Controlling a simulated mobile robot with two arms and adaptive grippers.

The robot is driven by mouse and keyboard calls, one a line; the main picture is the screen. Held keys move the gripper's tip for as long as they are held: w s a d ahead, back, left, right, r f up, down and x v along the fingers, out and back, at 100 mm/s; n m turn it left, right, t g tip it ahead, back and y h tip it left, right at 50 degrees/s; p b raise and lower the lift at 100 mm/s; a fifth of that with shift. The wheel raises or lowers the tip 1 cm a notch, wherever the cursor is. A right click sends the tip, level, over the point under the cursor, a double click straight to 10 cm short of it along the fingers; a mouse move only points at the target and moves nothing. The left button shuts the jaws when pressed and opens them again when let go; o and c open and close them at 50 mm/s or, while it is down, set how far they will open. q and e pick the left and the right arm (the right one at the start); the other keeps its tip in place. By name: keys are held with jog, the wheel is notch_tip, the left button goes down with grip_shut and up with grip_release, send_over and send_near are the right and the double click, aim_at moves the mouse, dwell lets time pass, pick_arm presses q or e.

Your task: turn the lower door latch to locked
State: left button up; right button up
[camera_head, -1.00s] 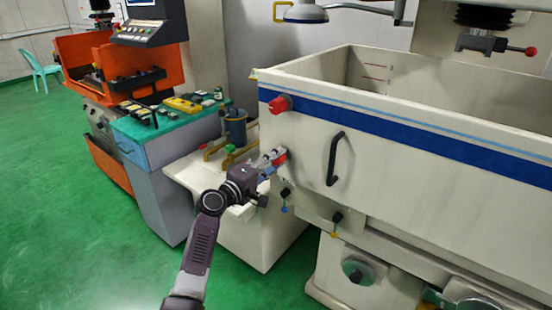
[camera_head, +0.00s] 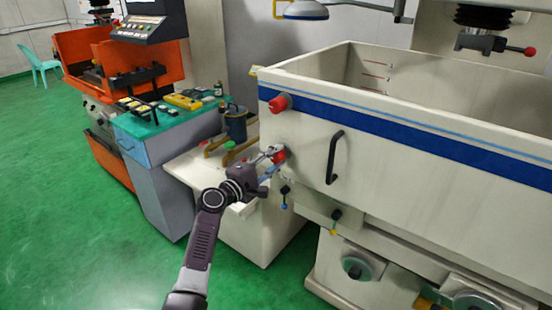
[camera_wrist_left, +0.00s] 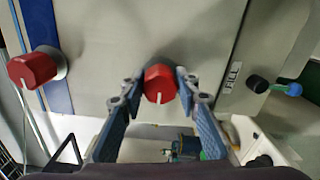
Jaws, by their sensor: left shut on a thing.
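The lower door latch is a red knob (camera_head: 278,156) on the left end of the pale tank's front. It also shows in the left wrist view (camera_wrist_left: 160,82), with a white mark on its lower edge there. My left gripper (camera_head: 270,154) is shut on this knob, with one finger on either side of it in the left wrist view (camera_wrist_left: 158,90). The upper door latch, a similar red knob (camera_head: 280,103), sits above it on the blue stripe and shows at left in the wrist view (camera_wrist_left: 32,69). My right gripper is out of view.
A black door handle (camera_head: 334,157) is right of the lower latch. A small blue-tipped valve (camera_head: 285,197) hangs below it. A dark canister (camera_head: 235,124) stands on the pale ledge to the left. Green floor is clear at left.

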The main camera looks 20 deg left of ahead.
pick_arm(q)
jog(key=o, duration=1.1)
jog(key=shift+o, duration=0.2)
jog(key=v, duration=1.2)
